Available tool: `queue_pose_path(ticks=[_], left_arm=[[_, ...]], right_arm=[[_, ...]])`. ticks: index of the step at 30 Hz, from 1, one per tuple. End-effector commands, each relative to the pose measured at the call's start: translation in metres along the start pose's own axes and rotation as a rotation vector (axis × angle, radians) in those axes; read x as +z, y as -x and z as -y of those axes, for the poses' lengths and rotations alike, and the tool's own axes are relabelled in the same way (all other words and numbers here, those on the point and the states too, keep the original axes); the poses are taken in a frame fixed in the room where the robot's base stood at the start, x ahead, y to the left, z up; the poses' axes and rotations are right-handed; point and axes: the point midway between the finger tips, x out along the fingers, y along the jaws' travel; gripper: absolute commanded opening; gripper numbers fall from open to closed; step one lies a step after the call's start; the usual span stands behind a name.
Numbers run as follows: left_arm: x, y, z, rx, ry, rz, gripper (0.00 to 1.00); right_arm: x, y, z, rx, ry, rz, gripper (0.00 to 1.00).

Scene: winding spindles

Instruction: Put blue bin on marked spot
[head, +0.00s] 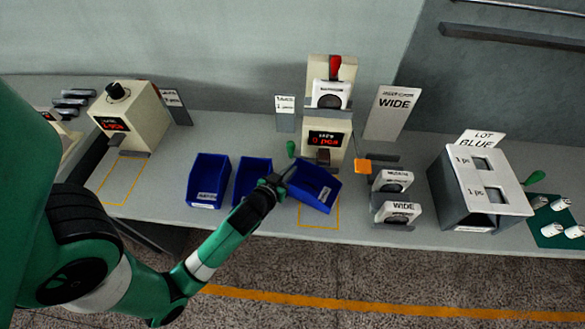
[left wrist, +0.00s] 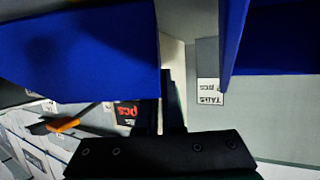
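Three blue bins stand in the middle of the bench in the head view. The left bin (head: 207,182) and the middle bin (head: 250,178) sit side by side. The right blue bin (head: 314,188) is turned askew and tilted, over a yellow outlined spot (head: 319,226) that it partly hides. My left gripper (head: 283,178) is at this bin's left edge and looks shut on its wall. In the left wrist view the bin's blue side (left wrist: 85,50) fills the upper left beside the narrow fingers (left wrist: 173,102). My right gripper is not in view.
A counter machine (head: 327,125) reading "0 pcs" stands behind the held bin. To the right are WIDE-labelled spools (head: 396,212) and a grey box (head: 480,190) with slots. Another scale (head: 130,115) and an empty yellow outline (head: 121,182) are at the left.

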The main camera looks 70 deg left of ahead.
Motion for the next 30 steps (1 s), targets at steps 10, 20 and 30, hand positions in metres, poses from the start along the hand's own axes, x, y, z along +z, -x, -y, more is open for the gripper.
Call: queue_pose_path(ticks=[10,20,30], left_arm=[[0.002,0.001,0.000,0.000,0.000,0.003,0.34],[0.002,0.005,0.000,0.000,-0.001,0.004,0.34],[0.002,0.076,-0.001,0.005,-0.005,0.006,0.34]], right_arm=[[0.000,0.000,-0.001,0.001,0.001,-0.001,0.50],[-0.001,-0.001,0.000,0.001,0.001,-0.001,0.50],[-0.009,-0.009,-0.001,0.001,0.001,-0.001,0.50]])
